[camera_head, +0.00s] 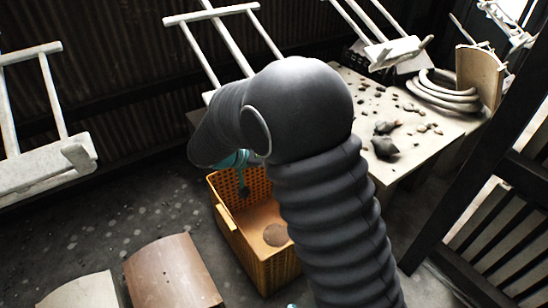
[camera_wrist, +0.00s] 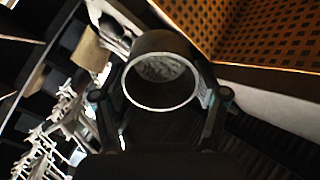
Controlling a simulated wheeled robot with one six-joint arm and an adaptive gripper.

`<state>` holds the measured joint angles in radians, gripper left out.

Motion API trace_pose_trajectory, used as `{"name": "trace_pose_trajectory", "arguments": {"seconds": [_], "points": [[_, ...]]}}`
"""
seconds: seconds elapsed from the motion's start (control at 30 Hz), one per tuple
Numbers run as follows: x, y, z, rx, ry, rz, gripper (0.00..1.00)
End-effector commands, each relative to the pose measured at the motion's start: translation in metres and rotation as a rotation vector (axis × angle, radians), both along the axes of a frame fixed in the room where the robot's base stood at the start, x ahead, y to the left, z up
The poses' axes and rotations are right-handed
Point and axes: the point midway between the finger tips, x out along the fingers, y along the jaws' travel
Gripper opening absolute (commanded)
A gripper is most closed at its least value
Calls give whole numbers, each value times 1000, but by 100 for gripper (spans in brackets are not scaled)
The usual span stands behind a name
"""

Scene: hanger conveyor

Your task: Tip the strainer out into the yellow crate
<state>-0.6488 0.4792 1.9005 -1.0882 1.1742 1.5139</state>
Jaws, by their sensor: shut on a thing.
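The yellow crate (camera_head: 262,262) stands on the dark floor in the middle of the head view, partly hidden by my arm. Its perforated wall also fills the upper right of the wrist view (camera_wrist: 275,35). My gripper (camera_wrist: 162,98) is shut on the strainer (camera_wrist: 160,105), a round, dark-walled vessel with a pale rim. Its inside looks mottled grey; I cannot tell mesh from contents. In the head view my gripper (camera_head: 238,160) shows only as a teal bit at the crate's far side, mostly behind my arm. The strainer cannot be made out clearly there.
A pale table (camera_head: 430,140) with scattered stones and a coiled hose (camera_head: 443,92) stands at the right. White hanger frames (camera_head: 45,165) hang at the left and top. A dark post (camera_head: 480,150) rises at right.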

Motion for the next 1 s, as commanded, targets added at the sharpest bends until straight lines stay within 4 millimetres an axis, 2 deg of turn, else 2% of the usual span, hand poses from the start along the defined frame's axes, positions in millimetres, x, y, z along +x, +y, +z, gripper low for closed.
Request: {"name": "trace_pose_trajectory", "arguments": {"seconds": [0.27,1.0], "points": [[0,-1,9,110,70,-2,28],[-1,0,12,298,201,-2,28]]}}
